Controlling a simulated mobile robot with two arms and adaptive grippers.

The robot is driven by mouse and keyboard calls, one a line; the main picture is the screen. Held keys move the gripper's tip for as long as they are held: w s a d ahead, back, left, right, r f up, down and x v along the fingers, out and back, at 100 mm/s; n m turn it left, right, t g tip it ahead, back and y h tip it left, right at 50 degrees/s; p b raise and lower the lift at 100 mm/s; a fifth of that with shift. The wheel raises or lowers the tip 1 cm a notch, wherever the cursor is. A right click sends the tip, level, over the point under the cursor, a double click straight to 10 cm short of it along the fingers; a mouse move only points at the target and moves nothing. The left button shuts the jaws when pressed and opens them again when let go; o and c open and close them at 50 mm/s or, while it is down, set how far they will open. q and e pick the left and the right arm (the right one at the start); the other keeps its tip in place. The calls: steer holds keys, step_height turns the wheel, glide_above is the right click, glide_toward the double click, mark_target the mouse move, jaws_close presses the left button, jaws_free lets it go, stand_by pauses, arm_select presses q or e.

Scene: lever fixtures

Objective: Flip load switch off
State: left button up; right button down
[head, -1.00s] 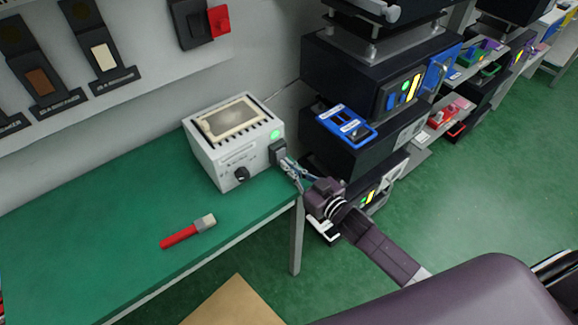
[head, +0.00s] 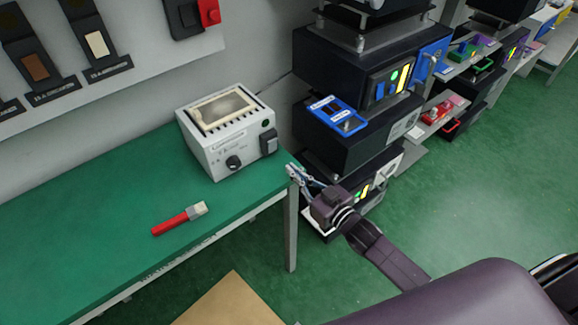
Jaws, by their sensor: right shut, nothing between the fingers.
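A white box-shaped device (head: 212,158) stands on the green table. Its front has a black knob (head: 233,162), a black switch (head: 268,144) at the right end, and a small round lamp (head: 265,123) above the switch. The lamp is dark. The switch's exact tilt is too small to tell. My right gripper (head: 291,170) is shut and empty at the table's right corner, to the right of and below the switch, apart from it. My left gripper is out of view.
A red-handled tool (head: 180,218) lies on the green table (head: 90,235). Black equipment boxes (head: 340,142) with a blue-framed panel (head: 336,115) stand close to the right of the table. A wall panel (head: 130,70) holds several switches at the upper left.

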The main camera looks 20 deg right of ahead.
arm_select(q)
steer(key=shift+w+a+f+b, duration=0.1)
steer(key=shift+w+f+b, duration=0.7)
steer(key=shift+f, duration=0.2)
arm_select(e)
steer(key=f+v, duration=0.1)
steer(key=v, duration=0.5)
steer(key=shift+s+d+f, duration=0.15)
steer(key=shift+s+f, duration=0.15)
steer(key=shift+s, duration=0.05)
steer(key=shift+f, duration=0.1)
